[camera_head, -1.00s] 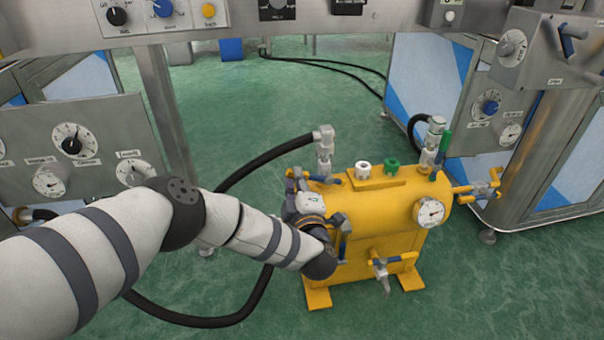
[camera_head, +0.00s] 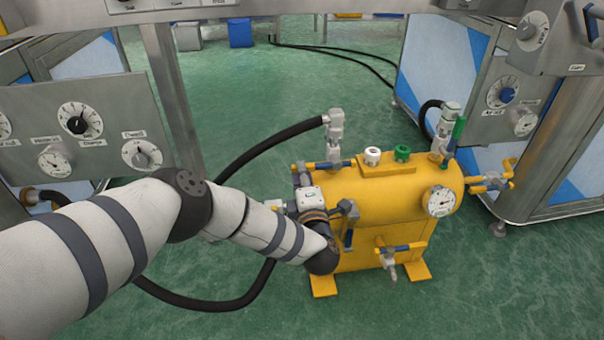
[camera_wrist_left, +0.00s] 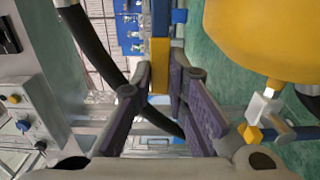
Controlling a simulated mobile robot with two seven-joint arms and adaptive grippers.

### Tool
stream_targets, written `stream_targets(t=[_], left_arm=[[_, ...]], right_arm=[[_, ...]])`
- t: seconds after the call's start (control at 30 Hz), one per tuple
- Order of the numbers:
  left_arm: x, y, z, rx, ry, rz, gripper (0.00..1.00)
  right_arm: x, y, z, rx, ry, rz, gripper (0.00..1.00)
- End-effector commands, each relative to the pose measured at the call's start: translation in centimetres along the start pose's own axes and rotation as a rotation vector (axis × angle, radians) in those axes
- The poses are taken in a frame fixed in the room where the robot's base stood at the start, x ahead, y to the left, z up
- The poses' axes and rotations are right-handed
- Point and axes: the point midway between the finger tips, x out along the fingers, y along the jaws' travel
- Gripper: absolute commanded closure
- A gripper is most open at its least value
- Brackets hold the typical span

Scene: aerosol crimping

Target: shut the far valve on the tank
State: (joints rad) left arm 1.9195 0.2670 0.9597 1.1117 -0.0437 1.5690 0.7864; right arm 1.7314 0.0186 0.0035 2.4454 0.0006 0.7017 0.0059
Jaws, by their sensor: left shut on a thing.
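The yellow tank (camera_head: 385,210) stands on the green floor. My left gripper (camera_head: 302,180) is at its left end, with the wrist bent upward beside the tank. In the left wrist view, the fingers of the left gripper (camera_wrist_left: 160,82) are closed around a yellow and blue valve handle (camera_wrist_left: 160,50). Part of this handle (camera_head: 300,168) shows above the gripper in the head view; the valve body is mostly hidden. My right gripper is not in view.
A black hose (camera_head: 265,145) runs to the upright fitting (camera_head: 335,128) on the tank's back left. A pressure gauge (camera_head: 441,202) faces front. Metal consoles stand left (camera_head: 85,130) and right (camera_head: 545,50).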

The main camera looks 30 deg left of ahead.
Motion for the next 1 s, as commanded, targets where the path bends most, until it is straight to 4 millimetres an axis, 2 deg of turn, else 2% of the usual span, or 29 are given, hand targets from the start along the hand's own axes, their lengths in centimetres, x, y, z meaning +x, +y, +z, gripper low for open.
stream_targets(t=[0.17,0.2,0.3,0.63,0.73,1.0], left_arm=[[-0.2,-0.2,0.2,-0.005,-0.005,-0.007,1.0],[-0.2,-0.2,0.2,-0.005,-0.005,-0.008,0.84],[-0.2,-0.2,0.2,-0.004,-0.005,-0.007,0.66],[-0.6,-0.1,0.1,-0.002,-0.004,-0.005,0.66],[-2.6,-0.1,0.2,-0.002,-0.006,-0.007,0.66],[-9.7,-0.2,0.2,-0.002,-0.006,-0.007,0.66]], right_arm=[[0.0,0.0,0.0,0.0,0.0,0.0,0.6],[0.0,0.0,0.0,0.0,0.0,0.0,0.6],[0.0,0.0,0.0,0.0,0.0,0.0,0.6],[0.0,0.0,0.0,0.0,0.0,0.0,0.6],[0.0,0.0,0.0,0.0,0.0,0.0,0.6],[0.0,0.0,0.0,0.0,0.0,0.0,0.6]])
